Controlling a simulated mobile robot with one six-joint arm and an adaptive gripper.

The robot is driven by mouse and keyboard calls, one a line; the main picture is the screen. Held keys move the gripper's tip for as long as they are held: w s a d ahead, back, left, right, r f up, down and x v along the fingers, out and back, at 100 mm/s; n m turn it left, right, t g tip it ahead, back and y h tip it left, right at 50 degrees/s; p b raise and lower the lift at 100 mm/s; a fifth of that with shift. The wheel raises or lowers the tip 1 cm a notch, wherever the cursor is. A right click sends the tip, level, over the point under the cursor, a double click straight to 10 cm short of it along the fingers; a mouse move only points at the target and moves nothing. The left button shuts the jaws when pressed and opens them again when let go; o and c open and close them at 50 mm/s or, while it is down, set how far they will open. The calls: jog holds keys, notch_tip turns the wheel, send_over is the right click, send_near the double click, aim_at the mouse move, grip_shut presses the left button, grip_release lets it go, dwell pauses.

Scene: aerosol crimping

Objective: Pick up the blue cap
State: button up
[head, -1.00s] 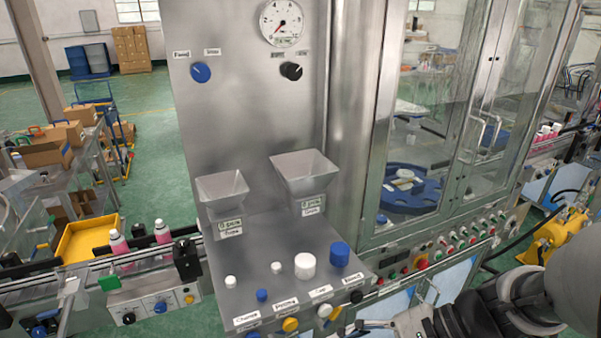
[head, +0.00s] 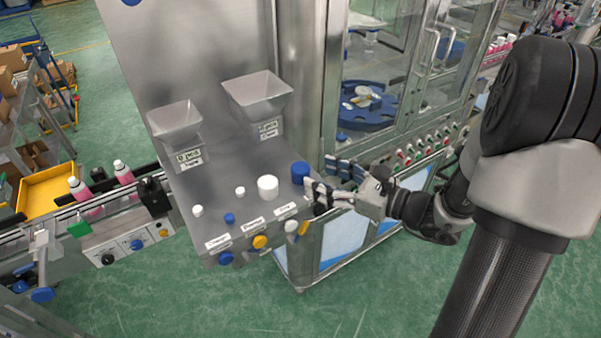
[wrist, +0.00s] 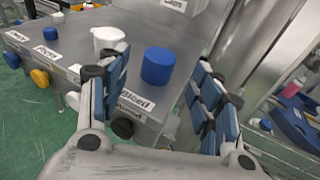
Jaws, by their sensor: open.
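The larger blue cap (head: 300,173) is a short cylinder standing upright near the right edge of the steel shelf (head: 215,190). In the wrist view the blue cap (wrist: 158,67) stands ahead, in the gap between my fingers. My gripper (head: 321,178) is open and empty, just right of the cap. In the wrist view its blue-padded fingers (wrist: 161,78) spread to either side of the cap, with no visible grip on it. A smaller blue piece (head: 229,218) stands further left on the shelf.
A white cap (head: 268,187) stands just left of the blue cap, close to one finger. Small white pieces (head: 240,191) stand further left. Two metal hoppers (head: 258,95) rise behind. Knobs (head: 260,242) line the shelf's front. A glass-doored cabinet (head: 390,80) stands right.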

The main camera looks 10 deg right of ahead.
aim_at(300, 179)
jog(key=b+x, duration=0.1)
jog(key=x, duration=0.6)
jog(key=shift+r, duration=0.1)
jog(key=shift+c, duration=0.4)
jog(key=c, duration=0.7)
